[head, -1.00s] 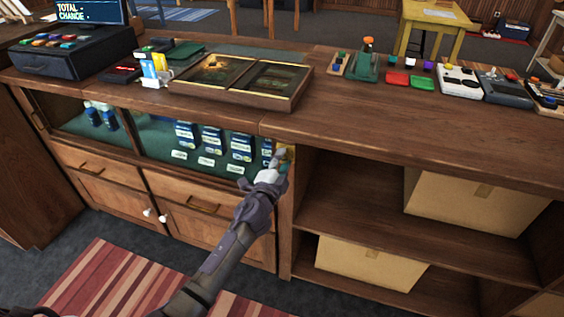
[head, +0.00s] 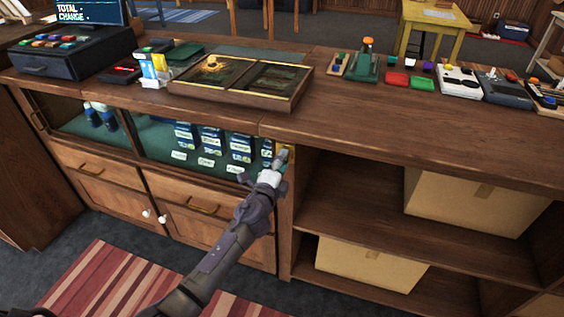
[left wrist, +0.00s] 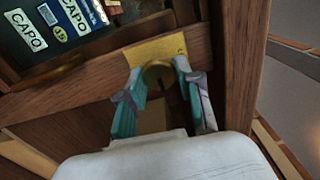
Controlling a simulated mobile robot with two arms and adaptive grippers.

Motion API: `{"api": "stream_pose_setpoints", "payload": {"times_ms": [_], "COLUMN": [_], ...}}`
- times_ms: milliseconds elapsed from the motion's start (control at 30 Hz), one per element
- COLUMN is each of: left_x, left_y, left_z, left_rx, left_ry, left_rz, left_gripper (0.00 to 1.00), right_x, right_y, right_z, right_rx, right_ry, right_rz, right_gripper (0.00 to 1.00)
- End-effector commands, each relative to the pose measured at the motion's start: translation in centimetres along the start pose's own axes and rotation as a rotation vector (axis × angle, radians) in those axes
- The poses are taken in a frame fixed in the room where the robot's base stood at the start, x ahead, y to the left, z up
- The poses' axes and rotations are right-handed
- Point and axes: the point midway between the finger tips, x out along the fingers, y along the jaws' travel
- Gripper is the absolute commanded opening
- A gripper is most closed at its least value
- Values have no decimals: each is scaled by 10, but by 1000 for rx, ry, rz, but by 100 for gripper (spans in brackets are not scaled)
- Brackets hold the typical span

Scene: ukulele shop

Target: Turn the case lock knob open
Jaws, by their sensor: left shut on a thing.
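The case lock knob (left wrist: 158,74) is a round brass piece on a yellow brass plate (left wrist: 152,50), fixed to the wooden frame of the display case. In the left wrist view my left gripper (left wrist: 160,82) has its two teal-lined fingers on either side of the knob, shut on it. In the head view the left gripper (head: 280,160) is at the right end of the glass case (head: 150,155) and hides most of the knob; part of the brass plate (head: 292,152) shows beside it. My right gripper is not in view.
The wooden counter top (head: 400,130) overhangs just above the gripper. Open shelves with cardboard boxes (head: 470,200) are to the right. Drawers with brass handles (head: 203,206) are below the case. A wooden display tray (head: 240,92) sits on the counter.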

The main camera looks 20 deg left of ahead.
Motion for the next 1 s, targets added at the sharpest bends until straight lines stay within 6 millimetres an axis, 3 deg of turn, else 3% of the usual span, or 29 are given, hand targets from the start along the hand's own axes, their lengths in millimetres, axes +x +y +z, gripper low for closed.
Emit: {"api": "stream_pose_setpoints", "payload": {"times_ms": [167,200,333,733,1000], "left_x": [-1,-1,-1,-6,-57], "left_y": [2,2,2,1,2], "left_z": [-1,-1,0,0,0], "left_rx": [2,2,1,0,-1], "left_ry": [1,1,1,1,2], "left_rz": [3,3,3,1,4], "left_gripper": [0,36,58,58,58], "right_x": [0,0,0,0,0], "right_y": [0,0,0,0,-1], "right_z": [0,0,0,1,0], "right_rx": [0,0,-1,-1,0], "right_ry": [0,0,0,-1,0], "right_rz": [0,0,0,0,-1], "right_gripper": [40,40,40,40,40]}}
